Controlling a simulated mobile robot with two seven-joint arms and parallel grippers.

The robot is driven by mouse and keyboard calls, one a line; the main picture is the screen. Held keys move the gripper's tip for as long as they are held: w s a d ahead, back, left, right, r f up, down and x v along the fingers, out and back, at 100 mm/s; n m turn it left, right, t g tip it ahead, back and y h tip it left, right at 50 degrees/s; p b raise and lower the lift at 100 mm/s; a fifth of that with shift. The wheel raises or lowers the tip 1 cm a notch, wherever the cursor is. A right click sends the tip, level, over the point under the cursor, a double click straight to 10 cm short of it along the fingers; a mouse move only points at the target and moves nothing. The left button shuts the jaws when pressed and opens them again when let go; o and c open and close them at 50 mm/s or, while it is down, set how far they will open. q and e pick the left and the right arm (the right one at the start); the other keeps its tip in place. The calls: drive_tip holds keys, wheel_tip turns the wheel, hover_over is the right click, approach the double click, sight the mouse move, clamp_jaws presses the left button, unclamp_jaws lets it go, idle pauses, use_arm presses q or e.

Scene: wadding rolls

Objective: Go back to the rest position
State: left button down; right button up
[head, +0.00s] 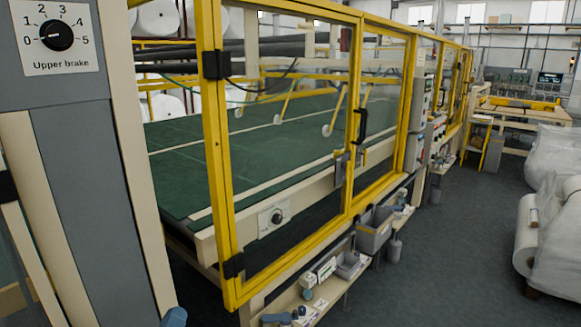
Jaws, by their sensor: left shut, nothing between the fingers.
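Only a small blue-grey tip of my left gripper (174,318) shows at the bottom edge of the head view, left of the middle. It is just in front of the foot of the grey and cream machine post. The gripper is shut with nothing in it. The rest of it and its arm are cut off by the frame. My right gripper is not in view.
A grey panel with an "Upper brake" dial (56,36) stands close at left. A yellow-framed door (215,180) fronts a green machine bed (185,175). A low shelf (290,300) holds small items. Wrapped rolls (553,240) stand right; the dark floor (450,260) between is clear.

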use_arm(q)
drive_tip(key=s+d+f+m+g, duration=0.2)
drive_tip(key=s+f+m+g, duration=0.25)
drive_tip(key=s+f, duration=0.7)
drive_tip(key=s+d+f+m+g, duration=0.2)
drive_tip(key=s+f+m+g, duration=0.3)
drive_tip(key=s+f, duration=0.6)
wheel_tip(320, 180, up, 9)
drive_tip(key=s+p, duration=0.1)
drive_tip(key=p, duration=1.1)
drive_tip(key=shift+a+r+n+g+h+p, duration=0.15)
drive_tip(key=shift+n+g+h+p, duration=0.15)
drive_tip(key=shift+n+g+p, duration=0.05)
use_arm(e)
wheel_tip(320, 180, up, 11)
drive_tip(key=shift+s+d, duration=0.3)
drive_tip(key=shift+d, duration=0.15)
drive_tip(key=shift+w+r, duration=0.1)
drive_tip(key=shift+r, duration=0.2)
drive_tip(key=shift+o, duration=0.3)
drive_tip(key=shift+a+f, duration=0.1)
